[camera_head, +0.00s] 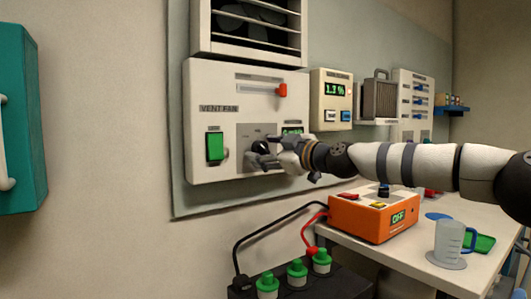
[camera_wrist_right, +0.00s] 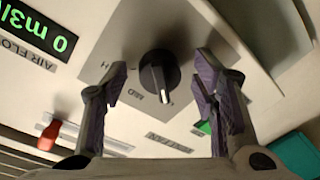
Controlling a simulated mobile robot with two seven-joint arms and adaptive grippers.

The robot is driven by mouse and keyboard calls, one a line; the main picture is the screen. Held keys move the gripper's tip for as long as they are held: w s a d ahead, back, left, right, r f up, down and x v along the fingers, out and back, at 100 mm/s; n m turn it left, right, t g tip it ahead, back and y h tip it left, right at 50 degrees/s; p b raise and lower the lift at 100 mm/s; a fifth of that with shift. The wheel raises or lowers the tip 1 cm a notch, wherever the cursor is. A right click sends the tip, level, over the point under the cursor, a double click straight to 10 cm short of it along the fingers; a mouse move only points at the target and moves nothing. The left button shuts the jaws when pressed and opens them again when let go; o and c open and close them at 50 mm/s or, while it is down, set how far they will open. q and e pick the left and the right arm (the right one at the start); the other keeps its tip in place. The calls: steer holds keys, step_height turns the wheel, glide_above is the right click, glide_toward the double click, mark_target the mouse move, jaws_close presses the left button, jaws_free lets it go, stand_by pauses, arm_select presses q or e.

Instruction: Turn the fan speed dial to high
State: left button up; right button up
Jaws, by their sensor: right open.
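The fan speed dial (camera_head: 261,146) is a black knob on the white vent fan panel (camera_head: 214,88). In the right wrist view the dial (camera_wrist_right: 159,72) has a white pointer line aimed toward the bottom of the picture, just right of a label that looks like "MID"; an "H" label lies further left. My right gripper (camera_head: 268,157) is at the dial in the head view. In the right wrist view its open fingers (camera_wrist_right: 160,88) are on either side of the dial, with gaps showing. My left gripper is not in view.
A green switch (camera_head: 215,146) and a red lever (camera_head: 281,90) are on the panel. The air flow display (camera_wrist_right: 38,32) reads 0. Below stand an orange box (camera_head: 372,217) with cables and a white table (camera_head: 447,207) with a measuring jug (camera_head: 447,241).

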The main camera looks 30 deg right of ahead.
steer(key=shift+c, duration=0.4)
steer(key=shift+r, duration=0.1)
steer(key=c, duration=1.1)
steer(key=shift+m, duration=0.3)
steer(key=m, duration=0.9)
steer(key=shift+f+m+t+b, duration=0.2)
steer(key=shift+m+t+b, duration=0.1)
steer(key=shift+t+b, duration=0.1)
steer(key=m+h, duration=0.1)
steer(key=m, duration=0.4)
steer(key=shift+s+a+m, duration=0.1)
steer(key=shift+a+m, duration=0.05)
steer(key=shift+m, duration=0.25)
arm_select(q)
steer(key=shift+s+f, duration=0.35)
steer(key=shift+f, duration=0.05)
arm_select(e)
steer(key=shift+a+m+h, duration=0.1)
steer(key=shift+m+h, duration=0.2)
steer(key=shift+m, duration=2.2)
